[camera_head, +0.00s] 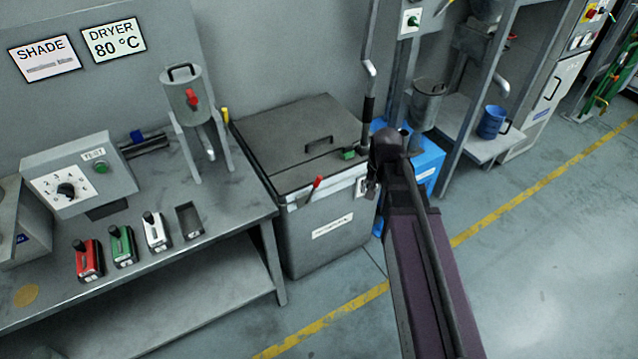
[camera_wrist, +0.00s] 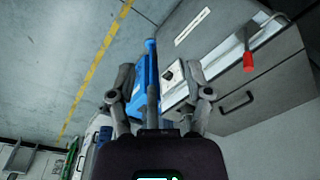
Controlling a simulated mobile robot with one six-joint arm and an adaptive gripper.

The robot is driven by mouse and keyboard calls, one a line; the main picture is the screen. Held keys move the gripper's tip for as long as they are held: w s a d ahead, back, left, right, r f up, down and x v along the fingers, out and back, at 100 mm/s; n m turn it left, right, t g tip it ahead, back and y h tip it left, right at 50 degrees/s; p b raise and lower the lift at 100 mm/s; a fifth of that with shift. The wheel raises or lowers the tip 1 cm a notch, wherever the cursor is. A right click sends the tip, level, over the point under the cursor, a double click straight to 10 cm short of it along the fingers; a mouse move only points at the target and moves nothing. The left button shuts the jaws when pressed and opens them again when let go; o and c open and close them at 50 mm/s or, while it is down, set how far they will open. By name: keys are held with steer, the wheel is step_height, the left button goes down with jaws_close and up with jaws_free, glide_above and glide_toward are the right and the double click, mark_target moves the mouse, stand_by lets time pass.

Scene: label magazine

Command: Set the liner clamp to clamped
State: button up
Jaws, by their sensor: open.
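The red-handled lever (camera_head: 316,186) on the front edge of a grey lidded bin (camera_head: 330,255) looks like the liner clamp. It tilts up and to the right in the head view, and its red grip also shows in the wrist view (camera_wrist: 249,61). I cannot read a setting mark on it. My gripper (camera_wrist: 160,75) is open, with its fingers spread in the wrist view. The lever lies to the right of the fingers there, apart from them. In the head view my gripper (camera_head: 371,188) is right of the lever, mostly hidden by my arm.
A blue container (camera_head: 424,160) stands right of the bin. In the wrist view a thin dark rod (camera_wrist: 152,75) shows between the fingers; its distance is unclear. A bench (camera_head: 160,235) with red, green and white handled blocks is at left. The floor in front is clear.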

mark_target(319, 177)
steer(key=w+a+f+m+t+y+b, duration=0.1)
steer(key=w+a+m, duration=0.4)
steer(key=w+a, duration=0.9)
steer(key=shift+w+a+f+m, duration=0.3)
steer(key=shift+a, duration=0.25)
steer(key=shift+f+b, duration=0.2)
steer(key=shift+b, duration=0.3)
steer(key=f+b, duration=0.4)
steer(key=w+a+f+b, duration=0.1)
steer(key=f+b, duration=0.3)
steer(key=w+a+f+b, duration=0.1)
steer(key=f+b, duration=0.4)
jaws_close()
